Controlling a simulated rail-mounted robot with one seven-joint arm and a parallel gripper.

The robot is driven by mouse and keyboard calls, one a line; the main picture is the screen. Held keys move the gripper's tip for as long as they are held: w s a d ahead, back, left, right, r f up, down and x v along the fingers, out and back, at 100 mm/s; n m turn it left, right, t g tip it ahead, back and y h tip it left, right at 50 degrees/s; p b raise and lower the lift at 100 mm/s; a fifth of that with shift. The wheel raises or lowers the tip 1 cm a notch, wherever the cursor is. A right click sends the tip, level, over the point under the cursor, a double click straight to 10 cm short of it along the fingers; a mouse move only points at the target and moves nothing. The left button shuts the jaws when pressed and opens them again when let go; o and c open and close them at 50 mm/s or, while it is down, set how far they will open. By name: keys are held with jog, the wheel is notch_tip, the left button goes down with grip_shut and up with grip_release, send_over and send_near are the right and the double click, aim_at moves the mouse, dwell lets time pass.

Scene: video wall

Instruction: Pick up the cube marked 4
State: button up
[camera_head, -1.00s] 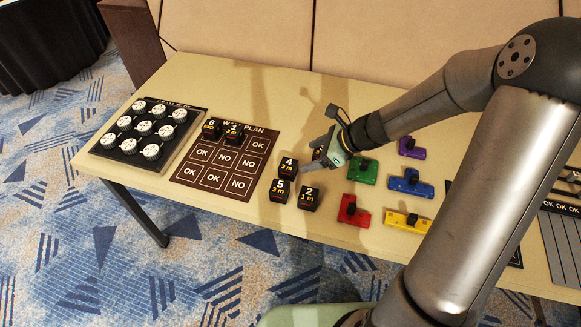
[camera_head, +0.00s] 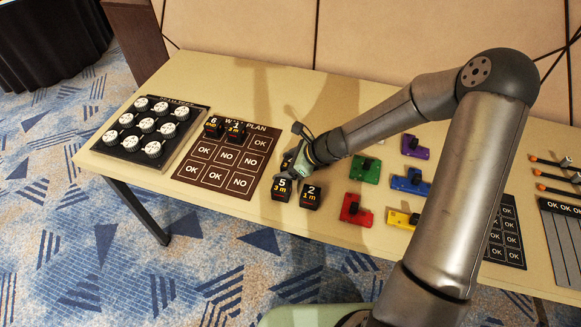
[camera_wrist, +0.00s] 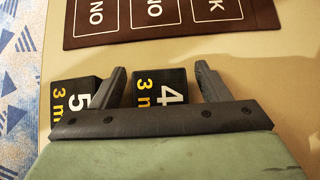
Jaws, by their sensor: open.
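The black cube marked 4 (camera_wrist: 172,92), with "3 m" in yellow, sits between the two dark fingers of my open gripper (camera_wrist: 161,68) in the wrist view. A small gap shows on each side of it. In the head view my gripper (camera_head: 289,172) covers most of this cube. The cube marked 5 (camera_wrist: 72,92) lies just outside the left finger in the wrist view; it also shows in the head view (camera_head: 281,190), right below the gripper.
The cube marked 2 (camera_head: 311,196) stands right of cube 5. A brown plan board (camera_head: 205,178) holds cubes 6 (camera_head: 213,127) and 1 (camera_head: 236,132). A dial panel (camera_head: 128,144) is at left; red (camera_head: 354,212), green (camera_head: 364,172) and other coloured pieces lie right.

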jog(key=c, duration=1.1)
jog(key=shift+r, duration=0.2)
